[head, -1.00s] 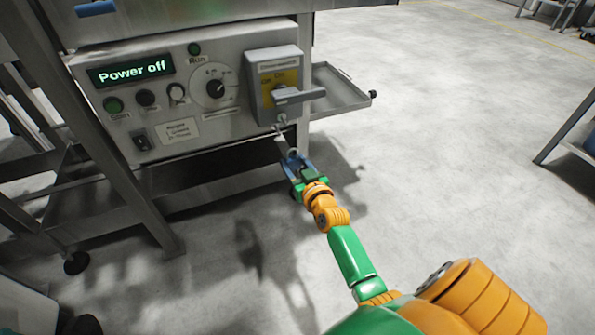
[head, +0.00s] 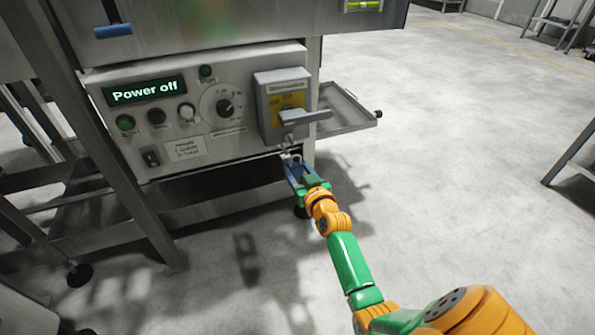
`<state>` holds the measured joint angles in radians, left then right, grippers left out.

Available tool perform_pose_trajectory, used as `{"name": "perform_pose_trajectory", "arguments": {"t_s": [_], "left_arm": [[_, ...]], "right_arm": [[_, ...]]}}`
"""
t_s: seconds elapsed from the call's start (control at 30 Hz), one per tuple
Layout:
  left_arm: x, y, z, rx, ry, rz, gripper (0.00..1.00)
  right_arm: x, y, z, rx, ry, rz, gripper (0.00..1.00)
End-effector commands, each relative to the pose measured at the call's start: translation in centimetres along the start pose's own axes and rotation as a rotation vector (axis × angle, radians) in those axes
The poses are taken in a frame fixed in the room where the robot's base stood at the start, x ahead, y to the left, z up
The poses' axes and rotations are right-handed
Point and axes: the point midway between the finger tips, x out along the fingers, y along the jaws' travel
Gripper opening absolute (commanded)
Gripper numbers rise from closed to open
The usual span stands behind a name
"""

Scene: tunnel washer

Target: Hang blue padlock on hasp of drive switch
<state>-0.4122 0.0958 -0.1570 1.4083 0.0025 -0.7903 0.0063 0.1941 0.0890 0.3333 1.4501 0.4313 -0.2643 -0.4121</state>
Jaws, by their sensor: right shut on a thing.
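The drive switch (head: 284,104) is a grey box with a yellow plate and a grey handle, at the right end of the control panel. Its small hasp (head: 288,140) shows at the box's lower edge. My right gripper (head: 294,169) is just below the switch, shut on the blue padlock (head: 291,172). The padlock is mostly hidden by the fingers. Its pale shackle (head: 291,157) points up, close under the hasp. I cannot tell whether the shackle touches or passes through the hasp. My left gripper is not in view.
The control panel (head: 215,133) has a "Power off" display (head: 144,91), knobs and buttons. A metal side tray (head: 346,107) juts out right of the switch. A steel frame leg (head: 128,170) stands at left. Open floor (head: 450,120) lies to the right.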

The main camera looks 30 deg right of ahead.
Motion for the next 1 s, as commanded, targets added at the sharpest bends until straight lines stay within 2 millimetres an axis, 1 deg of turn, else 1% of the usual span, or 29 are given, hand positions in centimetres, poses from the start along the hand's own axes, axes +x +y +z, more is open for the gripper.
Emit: {"name": "perform_pose_trajectory", "arguments": {"t_s": [0.03, 0.33, 0.63, 0.67, 0.7, 0.73, 0.83, 1.0], "left_arm": [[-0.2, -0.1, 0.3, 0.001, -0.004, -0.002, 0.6], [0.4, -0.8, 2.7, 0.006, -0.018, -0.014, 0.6], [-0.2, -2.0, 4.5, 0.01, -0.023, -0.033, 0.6], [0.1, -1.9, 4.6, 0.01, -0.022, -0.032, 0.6], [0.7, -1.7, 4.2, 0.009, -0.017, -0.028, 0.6], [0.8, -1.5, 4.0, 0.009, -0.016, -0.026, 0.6], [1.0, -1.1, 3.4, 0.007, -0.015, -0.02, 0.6], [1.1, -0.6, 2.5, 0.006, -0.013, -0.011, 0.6]], "right_arm": [[-0.1, 0.0, -0.8, 0.001, 0.002, 0.0, 0.0], [-0.5, 0.0, -3.0, 0.001, 0.001, 0.0, 0.0], [-0.8, 0.0, -5.5, 0.001, 0.001, 0.0, 0.0], [-0.7, 0.0, -5.3, 0.001, 0.002, 0.0, 0.0], [-0.2, 0.0, -4.9, 0.002, 0.003, 0.001, 0.0], [0.1, 0.0, -4.8, 0.002, 0.004, 0.001, 0.0], [0.9, 0.0, -4.8, 0.002, 0.003, 0.0, 0.0], [1.7, 0.0, -4.2, 0.0, 0.002, 0.0, 0.0]]}}
